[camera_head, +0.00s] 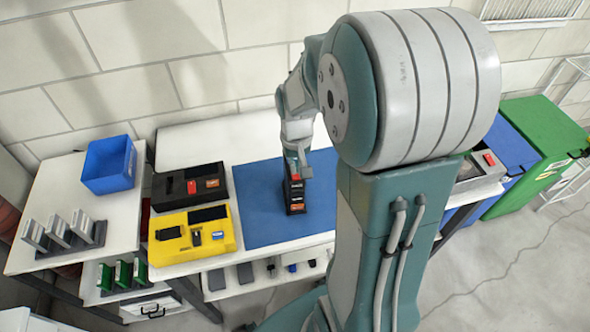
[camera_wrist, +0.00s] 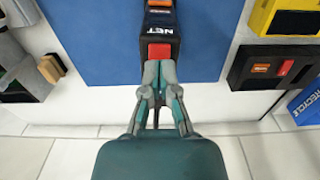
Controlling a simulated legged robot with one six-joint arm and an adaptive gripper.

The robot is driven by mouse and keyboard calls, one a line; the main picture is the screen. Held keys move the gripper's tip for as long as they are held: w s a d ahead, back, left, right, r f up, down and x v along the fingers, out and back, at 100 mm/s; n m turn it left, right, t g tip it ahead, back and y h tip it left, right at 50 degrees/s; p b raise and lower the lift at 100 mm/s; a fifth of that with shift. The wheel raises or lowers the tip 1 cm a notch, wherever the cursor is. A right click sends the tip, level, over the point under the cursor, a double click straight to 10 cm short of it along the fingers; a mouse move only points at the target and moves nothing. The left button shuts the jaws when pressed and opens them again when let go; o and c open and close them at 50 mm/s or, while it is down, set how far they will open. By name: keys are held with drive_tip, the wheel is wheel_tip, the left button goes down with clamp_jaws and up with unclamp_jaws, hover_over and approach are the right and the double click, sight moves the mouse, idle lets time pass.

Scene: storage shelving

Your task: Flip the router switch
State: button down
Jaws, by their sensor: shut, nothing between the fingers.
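The router is a black box (camera_head: 294,196) with an orange label, on the blue mat. It also shows in the wrist view (camera_wrist: 160,20), marked "NET". Its red switch (camera_wrist: 160,52) is at the end nearest my gripper in the wrist view. My gripper (camera_wrist: 160,66) is shut and empty, with its fingertips right at the lower edge of the red switch. I cannot tell whether they touch it. In the head view my gripper (camera_head: 300,168) is over the router's far end and hides part of it. The switch's tilt is not clear.
A black box with a red switch (camera_head: 190,187) and a yellow box (camera_head: 194,236) stand left of the blue mat (camera_head: 257,216). A blue bin (camera_head: 108,164) is farther left. A grey device (camera_head: 482,172) is right, beyond my arm. Bare mat surrounds the router.

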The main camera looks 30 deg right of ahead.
sight(296, 176)
drive_tip(key=shift+r, duration=2.7)
drive_tip(key=s+a+r+n+t, duration=0.3)
drive_tip(key=s+a+r+t, duration=0.2)
drive_tip(key=s+a+r, duration=0.5)
drive_tip(key=s+a, duration=0.1)
drive_tip(key=s, duration=0.1)
drive_tip(key=shift+s+r+t, duration=0.3)
drive_tip(key=shift+s+r, duration=0.05)
drive_tip(key=shift+w+d, duration=0.1)
drive_tip(key=shift+d, duration=0.05)
